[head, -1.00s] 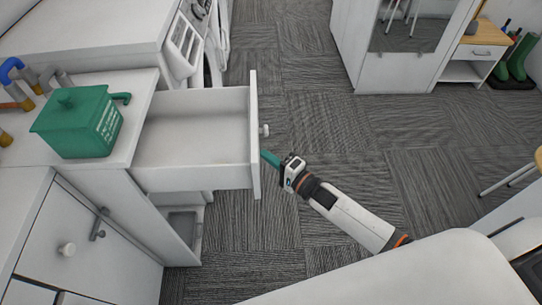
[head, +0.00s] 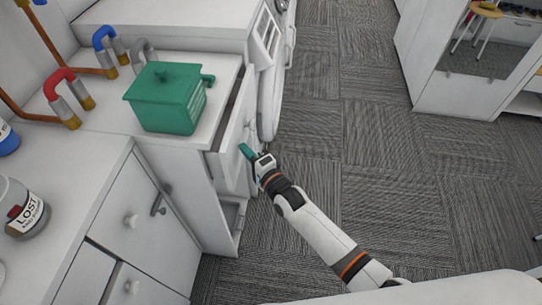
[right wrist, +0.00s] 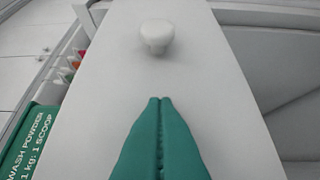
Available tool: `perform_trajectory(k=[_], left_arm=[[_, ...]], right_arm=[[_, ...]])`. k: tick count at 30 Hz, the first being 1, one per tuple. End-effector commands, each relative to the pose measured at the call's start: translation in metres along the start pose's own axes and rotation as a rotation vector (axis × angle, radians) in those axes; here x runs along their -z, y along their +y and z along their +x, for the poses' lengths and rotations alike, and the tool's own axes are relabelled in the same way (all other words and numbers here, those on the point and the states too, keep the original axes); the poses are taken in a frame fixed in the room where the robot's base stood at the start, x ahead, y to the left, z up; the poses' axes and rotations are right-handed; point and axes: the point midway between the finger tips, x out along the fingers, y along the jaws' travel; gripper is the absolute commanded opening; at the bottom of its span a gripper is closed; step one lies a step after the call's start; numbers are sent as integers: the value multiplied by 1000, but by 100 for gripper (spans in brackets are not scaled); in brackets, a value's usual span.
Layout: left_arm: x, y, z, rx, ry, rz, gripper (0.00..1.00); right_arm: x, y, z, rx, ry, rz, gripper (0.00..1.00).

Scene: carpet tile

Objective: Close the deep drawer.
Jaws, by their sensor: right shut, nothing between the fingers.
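The white drawer (head: 240,115) is under the counter that bears the green box and stands a little way out, with a narrow gap behind its front panel. In the right wrist view its plain front (right wrist: 205,75) fills the middle, with a round white knob (right wrist: 157,35) above the fingertips. My right gripper (head: 245,150) is shut and empty, its teal fingers at the outer face of the drawer front. The right wrist view shows the closed fingertips (right wrist: 160,100) below the knob; I cannot tell whether they touch the panel. My left gripper is out of view.
A green lidded box (head: 168,103) sits on the counter just left of the drawer. An open lower compartment (head: 232,212) lies below it. A cabinet with round knobs (head: 145,225) stands at front left. Grey carpet floor (head: 370,170) to the right is clear.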

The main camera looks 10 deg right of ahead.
Motion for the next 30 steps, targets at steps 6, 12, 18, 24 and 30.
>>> perform_trajectory(k=[6,12,18,24,30], left_arm=[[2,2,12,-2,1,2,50],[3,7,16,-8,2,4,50],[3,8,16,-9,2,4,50],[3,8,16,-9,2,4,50],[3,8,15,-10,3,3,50]], right_arm=[[25,-1,25,-1,0,2,0],[35,-1,36,1,0,1,0],[39,1,38,-1,1,0,0],[40,2,39,-3,3,1,0],[40,3,39,-4,4,2,0]])
